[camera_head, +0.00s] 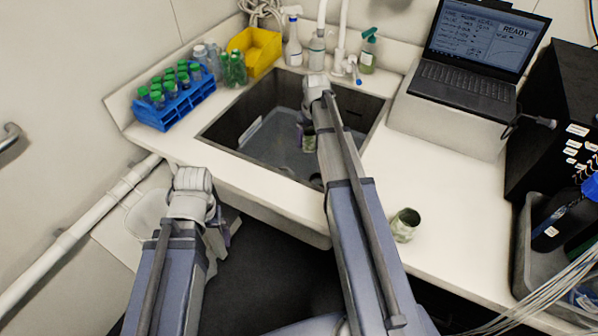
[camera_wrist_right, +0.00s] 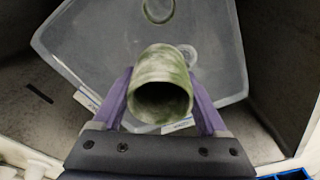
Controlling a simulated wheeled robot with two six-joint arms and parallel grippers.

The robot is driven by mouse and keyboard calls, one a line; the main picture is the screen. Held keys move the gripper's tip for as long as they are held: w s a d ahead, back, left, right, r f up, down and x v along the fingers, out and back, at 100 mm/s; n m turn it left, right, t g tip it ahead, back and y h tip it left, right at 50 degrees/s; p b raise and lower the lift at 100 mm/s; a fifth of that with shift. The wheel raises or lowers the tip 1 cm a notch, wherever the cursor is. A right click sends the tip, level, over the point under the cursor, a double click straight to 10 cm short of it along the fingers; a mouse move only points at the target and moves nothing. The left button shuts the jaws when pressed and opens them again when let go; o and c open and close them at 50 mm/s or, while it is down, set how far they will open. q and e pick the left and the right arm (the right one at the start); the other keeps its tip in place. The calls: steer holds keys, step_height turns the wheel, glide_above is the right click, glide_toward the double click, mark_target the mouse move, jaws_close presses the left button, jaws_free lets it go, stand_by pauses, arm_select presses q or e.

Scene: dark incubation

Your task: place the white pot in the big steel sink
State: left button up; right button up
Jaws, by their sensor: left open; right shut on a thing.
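My right gripper (camera_wrist_right: 160,82) is shut on a whitish pot with green streaks (camera_wrist_right: 165,68), one purple finger on each side of it. In the head view this pot (camera_head: 308,141) is partly hidden by my right arm and shows over the big steel sink (camera_head: 240,103). I cannot tell whether it touches the sink's bottom. My left gripper (camera_head: 217,236) is open and empty in front of the counter, left of the sink; its fingers show only partly. Another green-and-white pot (camera_head: 405,225) stands on the counter right of the sink.
A grey tray (camera_wrist_right: 85,40) lies in the sink, with a round green-rimmed thing (camera_wrist_right: 158,10) in it. A blue rack of green-capped tubes (camera_head: 175,105), a yellow bin (camera_head: 262,47) and bottles (camera_head: 292,45) stand around the sink. A laptop (camera_head: 480,60) is at right.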

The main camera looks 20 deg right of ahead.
steer(key=w+d+f+b, duration=0.35)
steer(key=d+f, duration=0.25)
steer(key=d, duration=0.5)
arm_select(q)
step_height(320, 180, down, 16)
steer(key=b, duration=1)
steer(key=shift+b, duration=0.3)
arm_select(e)
step_height(320, 180, down, 10)
steer(key=shift+s+d, duration=0.1)
steer(key=shift+d, duration=0.05)
arm_select(q)
steer(key=shift+s, duration=0.1)
steer(key=shift+f+b, duration=0.65)
arm_select(e)
steer(key=shift+f, duration=0.65)
steer(key=o, duration=1.3)
steer(key=shift+o, duration=0.2)
arm_select(q)
steer(key=shift+r, duration=0.15)
arm_select(e)
steer(key=shift+r, duration=0.2)
